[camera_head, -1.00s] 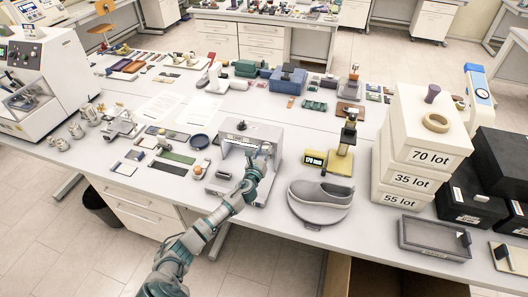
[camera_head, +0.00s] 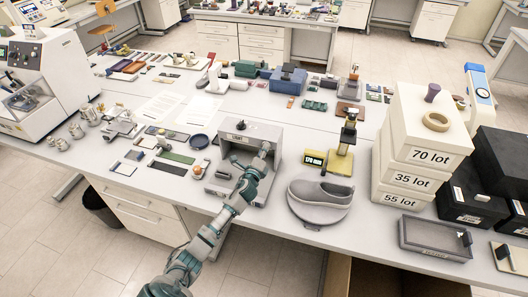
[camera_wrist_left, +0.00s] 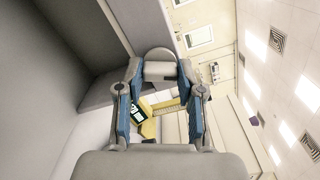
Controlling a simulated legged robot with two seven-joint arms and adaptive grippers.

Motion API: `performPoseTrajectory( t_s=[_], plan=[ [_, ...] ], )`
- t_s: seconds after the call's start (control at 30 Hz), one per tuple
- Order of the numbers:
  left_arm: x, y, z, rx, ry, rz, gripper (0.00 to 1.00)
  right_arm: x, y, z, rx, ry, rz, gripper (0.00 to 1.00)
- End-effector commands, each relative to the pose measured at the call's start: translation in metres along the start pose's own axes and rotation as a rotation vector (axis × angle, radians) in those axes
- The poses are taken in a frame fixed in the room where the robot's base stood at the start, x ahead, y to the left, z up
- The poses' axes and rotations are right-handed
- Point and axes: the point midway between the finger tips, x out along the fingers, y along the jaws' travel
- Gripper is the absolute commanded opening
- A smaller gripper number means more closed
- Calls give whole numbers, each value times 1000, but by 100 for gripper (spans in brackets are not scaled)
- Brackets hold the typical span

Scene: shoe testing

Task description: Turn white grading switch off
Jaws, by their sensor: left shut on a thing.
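A grey box-shaped machine (camera_head: 236,141) with an open front and a dark knob on top stands near the front edge of the table in the head view. My left gripper (camera_head: 264,152) is at the right side of its opening. In the left wrist view my left gripper (camera_wrist_left: 160,72) has its fingertips closed together on a small pale rounded piece (camera_wrist_left: 158,54), seemingly the white grading switch. The fingertips hide much of it, and its on or off position cannot be told. The machine's grey wall (camera_wrist_left: 70,45) fills the upper left there. My right gripper is not in view.
A grey shoe (camera_head: 321,192) on a round base and a yellow gauge (camera_head: 329,163) stand just right of the machine. Labelled white boxes (camera_head: 407,178) are farther right.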

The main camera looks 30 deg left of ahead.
Motion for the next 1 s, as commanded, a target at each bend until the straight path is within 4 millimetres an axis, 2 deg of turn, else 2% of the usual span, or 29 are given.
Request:
performPoseTrajectory(
  t_s=[0.2, 0.5, 1.0],
  plan=[
    [0, 3, 1, -182, -3, 5, 2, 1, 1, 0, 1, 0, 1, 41],
    [0, 5, 1, -355, -4, 7, 2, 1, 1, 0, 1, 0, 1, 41],
    [0, 6, 0, -431, -3, 9, 3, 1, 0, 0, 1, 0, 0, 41]
  ],
)
